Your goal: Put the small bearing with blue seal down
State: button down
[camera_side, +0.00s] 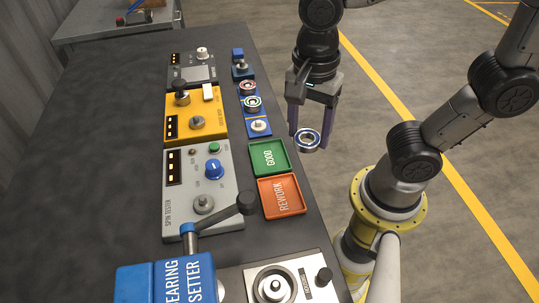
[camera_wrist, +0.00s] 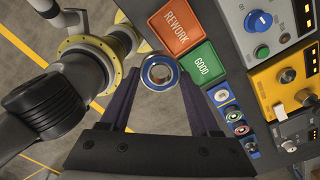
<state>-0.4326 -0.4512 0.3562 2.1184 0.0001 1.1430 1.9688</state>
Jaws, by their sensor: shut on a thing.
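The small bearing with blue seal (camera_side: 307,140) is a metal ring with a blue band. My gripper (camera_side: 308,138) is shut on it and holds it in the air, off the right edge of the bench. In the wrist view the bearing (camera_wrist: 158,72) sits between the fingertips, beside the green GOOD tray (camera_wrist: 204,65). In the side view the green GOOD tray (camera_side: 287,154) and the orange REWORK tray (camera_side: 301,196) lie empty near the bench's right edge, left of the bearing.
Several blue-based stands (camera_side: 250,103) line the bench behind the green tray, some with ring-shaped parts. The grey spin tester (camera_side: 180,212) and a yellow tester (camera_side: 212,126) stand left of the trays. The blue bearing setter (camera_side: 190,284) with its lever is in front.

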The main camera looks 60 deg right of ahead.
jog(key=s+d+f+m, duration=0.2)
jog(key=s+d, duration=0.1)
jog(key=d, duration=0.2)
send_over(271, 157)
jog(key=shift+m, duration=0.3)
notch_tip(271, 157, down, 10)
jog(key=shift+s+r, duration=0.15)
jog(key=shift+w+f, duration=0.2)
jog(key=shift+f, duration=1.5)
jog(key=shift+f, duration=0.15)
jog(key=shift+c, duration=0.6)
grip_release()
